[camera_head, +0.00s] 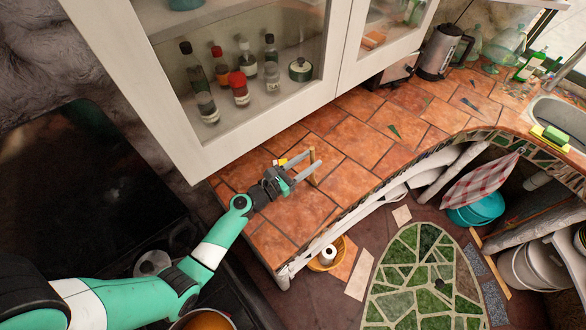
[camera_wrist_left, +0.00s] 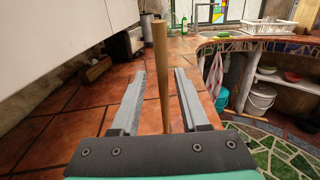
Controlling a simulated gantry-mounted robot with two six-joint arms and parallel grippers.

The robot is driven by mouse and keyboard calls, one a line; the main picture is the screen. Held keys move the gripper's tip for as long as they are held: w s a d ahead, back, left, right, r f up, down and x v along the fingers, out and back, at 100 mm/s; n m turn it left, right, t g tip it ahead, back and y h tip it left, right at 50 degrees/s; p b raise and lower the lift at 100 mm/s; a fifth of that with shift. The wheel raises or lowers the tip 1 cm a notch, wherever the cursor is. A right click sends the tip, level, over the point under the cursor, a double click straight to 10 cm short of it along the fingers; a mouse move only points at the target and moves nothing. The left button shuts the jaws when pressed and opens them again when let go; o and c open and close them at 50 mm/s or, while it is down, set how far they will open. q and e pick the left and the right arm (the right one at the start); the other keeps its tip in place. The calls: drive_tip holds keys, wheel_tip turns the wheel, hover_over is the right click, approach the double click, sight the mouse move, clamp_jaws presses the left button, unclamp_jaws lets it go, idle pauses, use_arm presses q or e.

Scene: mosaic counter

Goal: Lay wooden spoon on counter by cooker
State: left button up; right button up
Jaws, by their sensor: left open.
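The wooden spoon (camera_head: 311,156) shows as a thin brown handle near my left fingertips, above the tiled counter (camera_head: 347,136). In the left wrist view the handle (camera_wrist_left: 161,62) stands roughly upright between the two fingers, with a gap on each side. My left gripper (camera_head: 307,163) is open and reaches over the counter; its grey fingers (camera_wrist_left: 160,95) also show in the left wrist view. I cannot tell whether the spoon rests on the counter, and its bowl is not clear. The dark cooker (camera_head: 262,312) is at the lower left, partly behind my left arm. My right gripper is out of view.
A white glass-fronted cabinet (camera_head: 240,142) with bottles hangs over the counter's back. A kettle (camera_head: 438,52) stands farther along. A pot (camera_head: 203,321) is on the cooker. The counter's front edge curves to the sink (camera_head: 562,116). Tiles around my gripper look mostly clear.

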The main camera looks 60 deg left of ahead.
use_arm(q)
drive_tip(key=s, duration=1.1)
drive_tip(key=shift+d+p, duration=0.3)
drive_tip(key=shift+d, duration=0.1)
drive_tip(key=w+d+r+m+t+h, duration=0.1)
drive_tip(key=w+d+r+m+h, duration=0.3)
drive_tip(key=r+m, duration=0.55)
drive_tip(key=w+d+r+m+t+h, duration=0.1)
drive_tip(key=w+d+r+m, duration=0.2)
drive_tip(key=w+r+m, duration=0.45)
drive_tip(key=d+r+m+t+h, duration=0.1)
drive_tip(key=d+r+m, duration=0.2)
drive_tip(key=r+m, duration=0.55)
drive_tip(key=d+r+m+t+h, duration=0.1)
drive_tip(key=d+r+m, duration=0.3)
drive_tip(key=r, duration=0.8)
drive_tip(key=s+r+m+t+y, duration=0.2)
drive_tip(key=s+r+m, duration=0.2)
drive_tip(key=r, duration=0.5)
drive_tip(key=s+d+r+m+t+y, duration=0.1)
drive_tip(key=s+r+m+t, duration=0.2)
drive_tip(key=s+r, duration=0.3)
wheel_tip(320, 180, up, 4)
drive_tip(key=shift+d+r+m+y, duration=0.1)
drive_tip(key=shift+d+m+y, duration=0.1)
drive_tip(key=shift+m+y, duration=0.3)
